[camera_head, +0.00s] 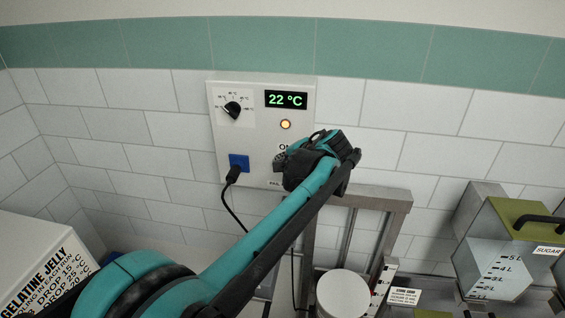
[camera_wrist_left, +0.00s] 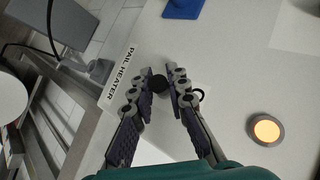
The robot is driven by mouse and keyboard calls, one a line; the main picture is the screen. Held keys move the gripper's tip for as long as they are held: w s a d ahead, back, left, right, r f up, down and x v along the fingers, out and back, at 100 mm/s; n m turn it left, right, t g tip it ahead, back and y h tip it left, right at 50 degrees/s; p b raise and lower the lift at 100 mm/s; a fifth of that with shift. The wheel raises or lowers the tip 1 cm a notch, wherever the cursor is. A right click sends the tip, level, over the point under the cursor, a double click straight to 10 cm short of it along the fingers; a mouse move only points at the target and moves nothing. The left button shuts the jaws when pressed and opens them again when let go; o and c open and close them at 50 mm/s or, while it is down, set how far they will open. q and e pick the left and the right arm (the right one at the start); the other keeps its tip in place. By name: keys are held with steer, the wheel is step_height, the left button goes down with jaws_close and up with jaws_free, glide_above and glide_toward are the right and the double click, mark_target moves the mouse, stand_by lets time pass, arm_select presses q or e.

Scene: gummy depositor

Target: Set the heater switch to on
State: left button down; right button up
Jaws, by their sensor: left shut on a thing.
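The heater control panel (camera_head: 258,104) is a white box on the tiled wall, with a lit amber lamp (camera_head: 285,124) and a display (camera_head: 286,99) reading 22 °C. My left gripper (camera_wrist_left: 161,78) is at the panel's lower right, its fingers closed around the small dark heater switch (camera_wrist_left: 159,85). The PAIL HEATER label (camera_wrist_left: 119,76) is beside the fingers in the left wrist view. In the head view, my wrist hides the switch and most of its label; only part of "ON" shows above. I cannot tell the switch position. My right gripper is not in view.
A black dial (camera_head: 232,109) sits at the panel's upper left. A black plug (camera_head: 233,174) is in the blue socket (camera_head: 239,160), its cable hanging down. A grey metal frame (camera_head: 372,197) stands below. A green-topped sugar container (camera_head: 497,258) is at the right.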

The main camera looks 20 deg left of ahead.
arm_select(q)
steer(key=shift+w+r+g, duration=0.1)
steer(key=shift+r+g, duration=0.05)
steer(key=shift+g, duration=0.15)
stand_by(0.4)
steer(key=c, duration=1.5)
jaws_free()
steer(key=shift+o, duration=0.2)
steer(key=v, duration=1.2)
steer(key=shift+a+r, duration=0.15)
steer(key=s+d+f+n+h+b, duration=0.1)
steer(key=s+f+h+b, duration=0.2)
steer(key=s+f+b, duration=0.4)
steer(key=s+d+f+n+t+h+b, duration=0.1)
steer(key=s+f+h+b, duration=0.2)
steer(key=f+b, duration=1.5)
steer(key=s+d+f+n+t+h+b, duration=0.1)
steer(key=s+f+b, duration=1)
steer(key=f, duration=2.6)
steer(key=d+n+h+b, duration=0.1)
steer(key=b, duration=0.1)
steer(key=shift+s+f+h+b, duration=0.15)
steer(key=shift+s+h+b, duration=0.15)
steer(key=shift+h, duration=0.1)
